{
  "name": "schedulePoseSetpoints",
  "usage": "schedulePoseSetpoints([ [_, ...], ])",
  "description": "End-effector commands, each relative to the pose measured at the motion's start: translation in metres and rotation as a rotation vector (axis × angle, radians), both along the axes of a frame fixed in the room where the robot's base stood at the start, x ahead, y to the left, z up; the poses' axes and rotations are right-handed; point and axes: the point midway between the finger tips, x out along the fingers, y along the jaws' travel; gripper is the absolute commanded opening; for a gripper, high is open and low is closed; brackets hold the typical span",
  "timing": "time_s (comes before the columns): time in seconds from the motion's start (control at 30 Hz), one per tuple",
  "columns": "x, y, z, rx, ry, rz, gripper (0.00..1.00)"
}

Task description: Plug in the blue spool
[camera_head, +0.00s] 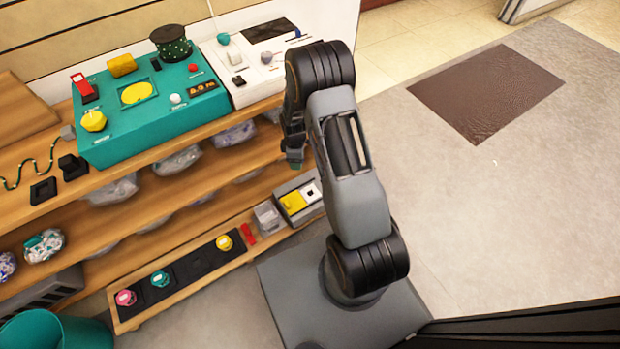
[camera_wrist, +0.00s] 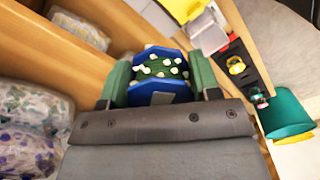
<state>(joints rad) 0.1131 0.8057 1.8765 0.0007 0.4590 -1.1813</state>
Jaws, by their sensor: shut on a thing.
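The blue spool (camera_wrist: 150,97) shows in the wrist view, with blue octagonal ends and a green middle dotted with white. My gripper (camera_wrist: 158,77) is shut on it, with one green finger on each side. In the head view my gripper (camera_head: 294,155) points down at the front edge of the shelves, and the spool cannot be made out there. A black strip (camera_head: 189,269) on the lowest shelf carries a pink spool (camera_head: 126,298), a teal spool (camera_head: 160,279) and a yellow spool (camera_head: 224,243), with bare room between the teal and yellow ones.
A teal console (camera_head: 150,136) with a dark dotted spool (camera_head: 171,42) and a white console (camera_head: 248,82) stand on the top shelf. A grey box with a yellow panel (camera_head: 292,203) is below my gripper. A teal bin (camera_head: 60,332) stands at front left. Open floor lies right.

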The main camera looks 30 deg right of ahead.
Motion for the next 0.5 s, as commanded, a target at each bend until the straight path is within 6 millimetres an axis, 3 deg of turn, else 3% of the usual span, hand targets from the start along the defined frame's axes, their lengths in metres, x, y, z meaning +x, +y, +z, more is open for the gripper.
schedulePoseSetpoints([
  [0.03, -0.002, -0.006, -0.018, 0.001, 0.006, 0.113, 0.31],
  [0.2, -0.009, -0.022, -0.067, 0.003, 0.005, 0.488, 0.31],
  [0.5, -0.022, -0.039, -0.119, 0.000, 0.001, 0.904, 0.31],
])
